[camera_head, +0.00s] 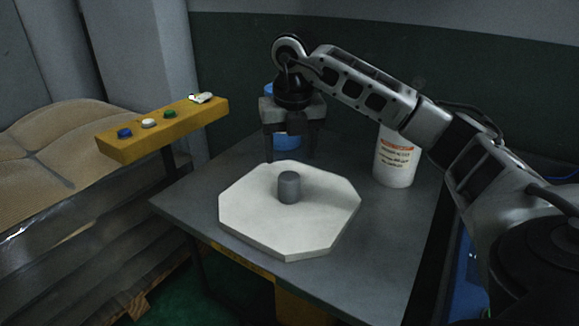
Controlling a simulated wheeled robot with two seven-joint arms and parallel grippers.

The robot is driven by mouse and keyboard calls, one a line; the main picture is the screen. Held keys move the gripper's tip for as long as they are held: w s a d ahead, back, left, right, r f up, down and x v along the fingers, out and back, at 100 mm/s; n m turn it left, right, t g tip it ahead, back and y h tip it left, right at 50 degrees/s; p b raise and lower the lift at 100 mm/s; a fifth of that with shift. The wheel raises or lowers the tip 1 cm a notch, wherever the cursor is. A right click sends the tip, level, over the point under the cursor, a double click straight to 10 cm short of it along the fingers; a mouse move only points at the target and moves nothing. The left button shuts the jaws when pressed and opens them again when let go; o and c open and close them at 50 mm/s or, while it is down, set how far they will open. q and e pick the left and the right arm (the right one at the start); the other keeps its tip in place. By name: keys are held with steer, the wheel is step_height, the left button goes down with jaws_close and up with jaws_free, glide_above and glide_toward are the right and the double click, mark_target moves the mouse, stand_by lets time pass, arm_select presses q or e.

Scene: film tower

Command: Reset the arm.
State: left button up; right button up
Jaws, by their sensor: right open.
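My right arm comes in from the right and reaches over the grey table (185,200). My right gripper (290,155) points down with its two fingers apart, empty, above the table behind the white octagonal plate (245,215). A short grey cylinder (289,188) stands upright near the middle of the plate, in front of and apart from the fingers. My left gripper is not in view.
A white tub with printed label (396,165) stands at the table's back right, below my forearm. A blue object (287,141) is partly hidden behind my gripper. A yellow button panel (165,130) stands left of the table. Stacked sacks (60,140) lie at far left.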

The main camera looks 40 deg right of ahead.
step_height(320, 180, up, 2)
steer(key=shift+s+a, duration=0.1)
stand_by(0.5)
